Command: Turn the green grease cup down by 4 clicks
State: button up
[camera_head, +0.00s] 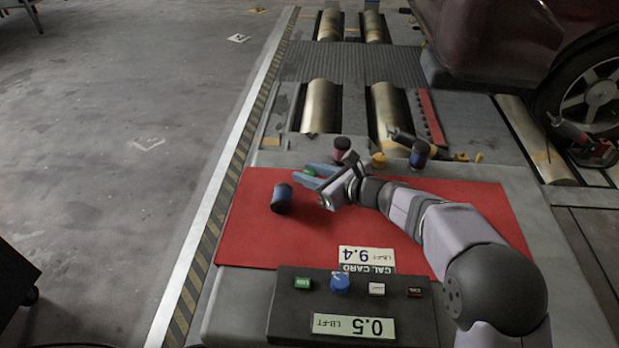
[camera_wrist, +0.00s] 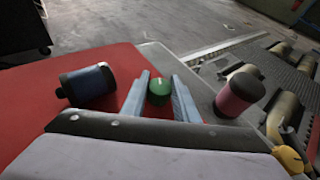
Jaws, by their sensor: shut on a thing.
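The green grease cup (camera_wrist: 159,92) is between the two pale blue fingers of my gripper (camera_wrist: 160,88) in the wrist view, its round green top with a small light mark facing the camera. In the head view, a bit of the green cup (camera_head: 311,173) shows at the far edge of the red mat, between the fingers of my gripper (camera_head: 318,174). My gripper is shut on the cup. The cup's lower part is hidden by the fingers and the wrist.
A red-pink cylinder (camera_head: 342,148), a yellow knob (camera_head: 379,160) and another blue-banded cylinder (camera_head: 420,154) stand beyond. A dark console (camera_head: 290,314) reads 0.5; a card (camera_head: 367,256) reads 9.4.

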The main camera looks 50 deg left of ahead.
jog(key=m+t+b, duration=0.2)
jog(key=b, duration=0.3)
jog(key=m+t+b, duration=0.2)
jog(key=t+b, duration=0.1)
jog(key=b, duration=0.3)
jog(key=shift+s+a+f, duration=0.1)
jog(key=shift+a+f, duration=0.05)
jog(key=shift+f, duration=0.05)
jog(key=m+t+b, duration=0.1)
jog(key=b, duration=0.1)
jog(key=m+t+h+b, duration=0.1)
jog(key=b, duration=0.1)
jog(key=shift+r+b, duration=0.25)
jog(key=shift+b, duration=0.15)
jog(key=shift+r+m+t+h, duration=0.1)
jog(key=shift+m+t+h, duration=0.2)
jog(key=shift+m+t, duration=0.1)
jog(key=o, duration=1.1)
jog(key=shift+c, duration=0.2)
jog(key=shift+w+n+g+p, duration=0.2)
jog(key=shift+n+g+p, duration=0.3)
jog(key=shift+p, duration=0.55)
